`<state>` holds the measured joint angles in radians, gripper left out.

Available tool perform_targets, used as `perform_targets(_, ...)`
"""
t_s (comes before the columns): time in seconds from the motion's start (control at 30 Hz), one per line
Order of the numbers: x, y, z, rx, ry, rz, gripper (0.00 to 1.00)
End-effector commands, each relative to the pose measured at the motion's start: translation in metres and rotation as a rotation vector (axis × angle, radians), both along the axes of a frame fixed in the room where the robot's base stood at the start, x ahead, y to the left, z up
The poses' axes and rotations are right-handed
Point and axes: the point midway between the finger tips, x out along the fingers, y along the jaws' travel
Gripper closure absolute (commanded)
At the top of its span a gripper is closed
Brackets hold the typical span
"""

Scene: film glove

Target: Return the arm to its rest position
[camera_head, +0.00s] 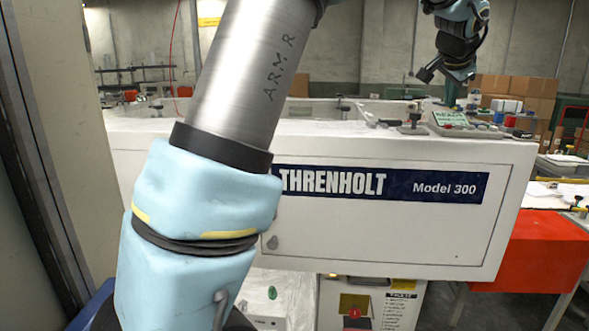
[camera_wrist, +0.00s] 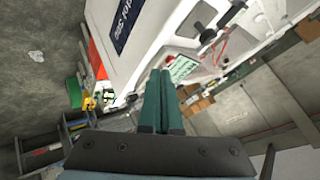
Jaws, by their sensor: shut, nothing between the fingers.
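My gripper (camera_head: 452,92) hangs at the upper right of the head view, above the right end of the white Threnholt machine (camera_head: 400,235). Its two green fingers point down and are pressed together with nothing between them. In the wrist view the closed fingers (camera_wrist: 160,78) show in the middle, clear of the machine's panel. My arm rises from the lower left, leaves the top of the head view and comes back down at the upper right.
A panel with a green display (camera_head: 452,118) and several knobs sits on the machine's top right. A red-covered table (camera_head: 530,250) stands to the right, with cardboard boxes (camera_head: 535,85) behind. A pale wall or post (camera_head: 65,130) stands close on the left.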

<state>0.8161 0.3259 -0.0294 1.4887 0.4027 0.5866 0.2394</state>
Motion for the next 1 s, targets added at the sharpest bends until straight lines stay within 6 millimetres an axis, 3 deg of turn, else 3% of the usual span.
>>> perform_targets(0.37, 0.011, 0.054, -0.034, 0.004, 0.082, 0.101, 1.0)
perform_targets(0.57, 0.014, 0.104, -0.065, 0.003, 0.156, 0.198, 1.0)
perform_targets(0.67, 0.012, 0.138, -0.085, -0.001, 0.207, 0.265, 1.0)
perform_targets(0.8, 0.001, 0.203, -0.123, -0.013, 0.303, 0.403, 1.0)
perform_targets(0.87, -0.01, 0.238, -0.143, -0.021, 0.357, 0.482, 1.0)
perform_targets(1.0, -0.052, 0.32, -0.189, -0.056, 0.487, 0.691, 1.0)
